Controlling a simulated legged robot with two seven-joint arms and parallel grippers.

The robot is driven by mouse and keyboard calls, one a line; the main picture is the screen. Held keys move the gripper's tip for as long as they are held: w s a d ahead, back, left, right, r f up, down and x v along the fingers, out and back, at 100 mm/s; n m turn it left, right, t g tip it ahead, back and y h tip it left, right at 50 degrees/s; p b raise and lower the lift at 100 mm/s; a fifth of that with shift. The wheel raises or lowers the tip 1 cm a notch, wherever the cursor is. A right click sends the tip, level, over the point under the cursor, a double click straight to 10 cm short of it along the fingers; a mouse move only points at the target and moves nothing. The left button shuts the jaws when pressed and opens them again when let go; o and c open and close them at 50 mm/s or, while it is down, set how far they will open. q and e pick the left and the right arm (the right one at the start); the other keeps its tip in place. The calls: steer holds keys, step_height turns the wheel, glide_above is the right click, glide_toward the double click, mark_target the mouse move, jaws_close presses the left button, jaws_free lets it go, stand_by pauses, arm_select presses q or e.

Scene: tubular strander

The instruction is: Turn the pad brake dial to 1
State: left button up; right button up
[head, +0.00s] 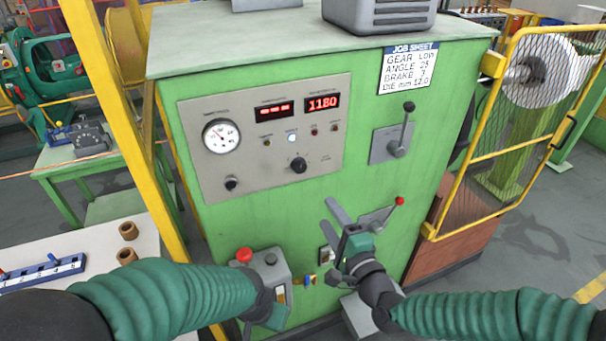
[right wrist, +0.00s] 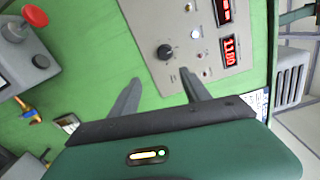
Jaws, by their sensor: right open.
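A black dial (head: 298,165) sits at the lower right of the grey control panel (head: 255,182) on the green cabinet; its lettering is too small to read, so I cannot confirm it is the pad brake dial. The dial also shows in the right wrist view (right wrist: 165,51), beyond the fingertips. My right gripper (head: 328,214) is open and empty, below and right of the dial, apart from it. Its two spread fingers show in the right wrist view (right wrist: 160,78). My left gripper (head: 275,311) is low beside a grey button box; its fingers are not clear.
The panel holds a round gauge (head: 221,136), a small knob (head: 231,184) and red displays. A lever (head: 399,145) and a red-tipped handle (head: 381,215) stick out to the right. A red button (head: 244,255) stands low left.

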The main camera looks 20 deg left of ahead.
mark_target(301, 170)
steer(key=p+x, duration=0.1)
steer(key=x, duration=0.4)
steer(key=r+p+x, duration=0.1)
steer(key=x, duration=0.4)
steer(key=p+x, duration=0.1)
steer(key=x, duration=0.4)
steer(key=shift+a+r, duration=0.2)
steer(key=shift+r, duration=0.1)
steer(key=shift+w+a+p, duration=0.3)
steer(key=shift+w+a, duration=0.05)
steer(key=shift+w, duration=0.1)
arm_select(q)
steer(key=v, duration=0.3)
steer(key=shift+w+d+r, duration=0.1)
steer(key=shift+w+r, duration=0.05)
steer(key=shift+r, duration=0.3)
arm_select(e)
steer(key=shift+w+d+f, duration=0.1)
jaws_close()
